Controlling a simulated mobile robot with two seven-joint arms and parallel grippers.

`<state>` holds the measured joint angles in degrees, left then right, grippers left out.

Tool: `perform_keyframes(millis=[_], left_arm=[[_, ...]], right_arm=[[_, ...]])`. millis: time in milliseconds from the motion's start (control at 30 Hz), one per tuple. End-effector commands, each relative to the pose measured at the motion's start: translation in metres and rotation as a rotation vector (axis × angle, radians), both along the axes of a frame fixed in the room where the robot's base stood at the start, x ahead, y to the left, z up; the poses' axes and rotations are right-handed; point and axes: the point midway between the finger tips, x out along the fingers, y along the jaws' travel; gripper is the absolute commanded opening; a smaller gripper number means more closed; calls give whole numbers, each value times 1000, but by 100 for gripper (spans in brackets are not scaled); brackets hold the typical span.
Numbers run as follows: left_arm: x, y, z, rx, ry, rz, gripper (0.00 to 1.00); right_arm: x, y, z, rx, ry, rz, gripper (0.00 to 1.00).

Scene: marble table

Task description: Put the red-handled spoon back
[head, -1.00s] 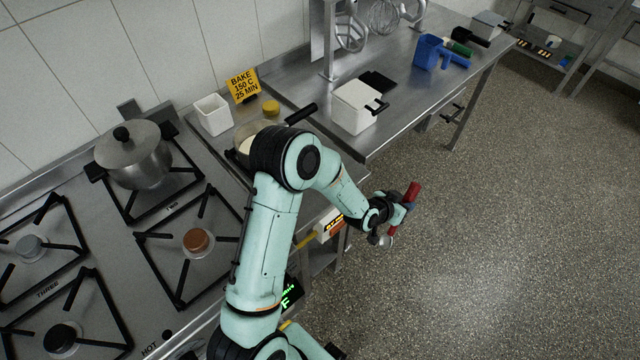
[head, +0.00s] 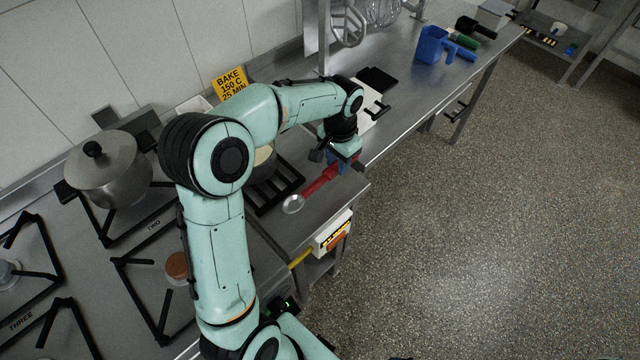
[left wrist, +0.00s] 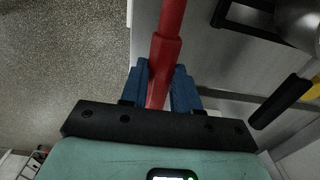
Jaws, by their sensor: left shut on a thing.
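The red-handled spoon (head: 320,181) is in my left gripper (head: 345,162), whose blue fingers are shut around its red handle. In the head view the metal bowl of the spoon (head: 293,204) points to the lower left, over the steel counter (head: 330,205) near its front edge. I cannot tell whether the spoon touches the counter. The left wrist view also shows the red handle (left wrist: 166,50) running up from between the blue fingers (left wrist: 158,88). My right gripper is not in view.
A black rack (head: 278,192) and a pan, partly hidden by my arm, lie left of the spoon. A white lidded box (head: 368,115), a black slab (head: 377,79) and a blue jug (head: 431,46) stand farther along. A steel pot (head: 108,172) stands on the stove.

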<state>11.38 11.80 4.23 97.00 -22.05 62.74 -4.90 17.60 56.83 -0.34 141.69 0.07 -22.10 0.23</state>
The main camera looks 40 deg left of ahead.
Motion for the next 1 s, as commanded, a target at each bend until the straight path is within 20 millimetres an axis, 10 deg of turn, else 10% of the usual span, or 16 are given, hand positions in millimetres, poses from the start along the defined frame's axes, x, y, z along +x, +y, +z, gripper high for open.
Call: perform_keyframes(millis=[367, 1000], left_arm=[[-3, 2, 1, 2, 11, 3, 0], [-3, 2, -87, 1, 14, 1, 0]], right_arm=[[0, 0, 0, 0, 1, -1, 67], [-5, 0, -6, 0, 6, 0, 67]])
